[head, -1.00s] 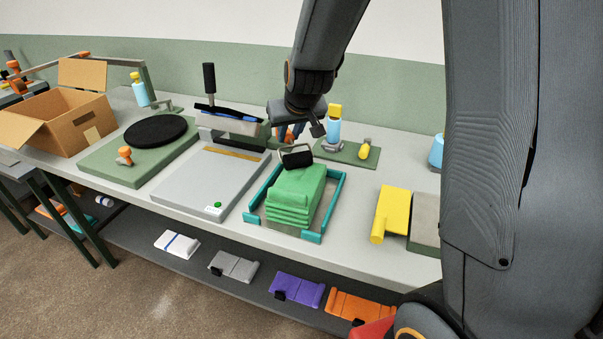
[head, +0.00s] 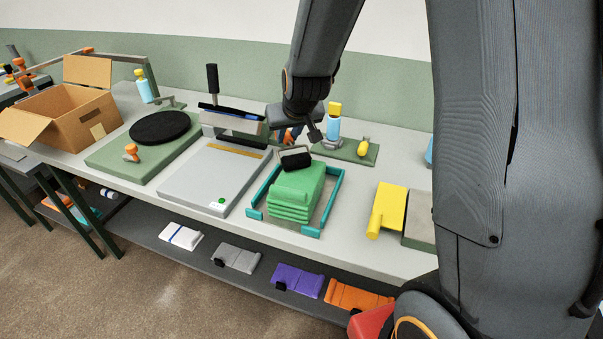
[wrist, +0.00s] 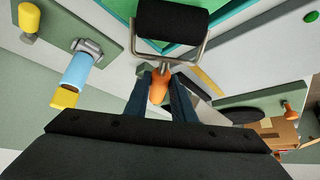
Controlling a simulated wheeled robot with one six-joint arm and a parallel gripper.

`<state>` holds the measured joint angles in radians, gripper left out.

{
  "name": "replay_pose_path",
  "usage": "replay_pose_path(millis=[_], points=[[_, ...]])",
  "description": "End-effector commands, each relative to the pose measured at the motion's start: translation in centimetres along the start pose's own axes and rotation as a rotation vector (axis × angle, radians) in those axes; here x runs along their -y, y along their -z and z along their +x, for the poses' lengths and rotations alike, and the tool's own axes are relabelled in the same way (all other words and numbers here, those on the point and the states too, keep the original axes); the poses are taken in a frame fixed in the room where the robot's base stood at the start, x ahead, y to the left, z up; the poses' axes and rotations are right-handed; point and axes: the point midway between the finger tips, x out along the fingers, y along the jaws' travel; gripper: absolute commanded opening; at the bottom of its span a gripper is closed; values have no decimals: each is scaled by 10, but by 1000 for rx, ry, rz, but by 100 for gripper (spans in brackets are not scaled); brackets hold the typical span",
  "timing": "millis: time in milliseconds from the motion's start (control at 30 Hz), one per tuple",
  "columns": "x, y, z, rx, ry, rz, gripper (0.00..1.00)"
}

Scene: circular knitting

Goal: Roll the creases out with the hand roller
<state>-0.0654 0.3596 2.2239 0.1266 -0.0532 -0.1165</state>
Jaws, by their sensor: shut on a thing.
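The hand roller (wrist: 172,22) has a black cylinder in a metal frame and an orange handle. My gripper (wrist: 160,85) is shut on its orange handle in the wrist view. In the head view the black roller (head: 295,159) is at the back end of a stack of folded green fabric (head: 297,190); I cannot tell whether it touches the fabric. The stack lies inside a teal frame (head: 338,196) on the table. My gripper in the head view (head: 290,133) is behind the roller, partly hidden by the wrist.
A grey press (head: 214,177) with a dark lever stands left of the frame. A green board (head: 347,153) with a blue bottle (head: 333,128) is behind it. A yellow item (head: 388,207) lies to the right. A cardboard box (head: 78,118) stands at far left.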

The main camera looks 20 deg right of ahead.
Motion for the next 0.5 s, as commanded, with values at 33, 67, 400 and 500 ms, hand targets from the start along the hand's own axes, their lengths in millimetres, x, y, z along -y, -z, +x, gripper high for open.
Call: replay_pose_path(millis=[33, 67, 400, 500], points=[[-2, 1, 5, -3, 0, 1, 0], [-2, 2, 5, -4, 0, 1, 0], [-9, 10, 10, -3, 0, 0, 0], [-11, 12, 11, -4, 0, 1, 0]])
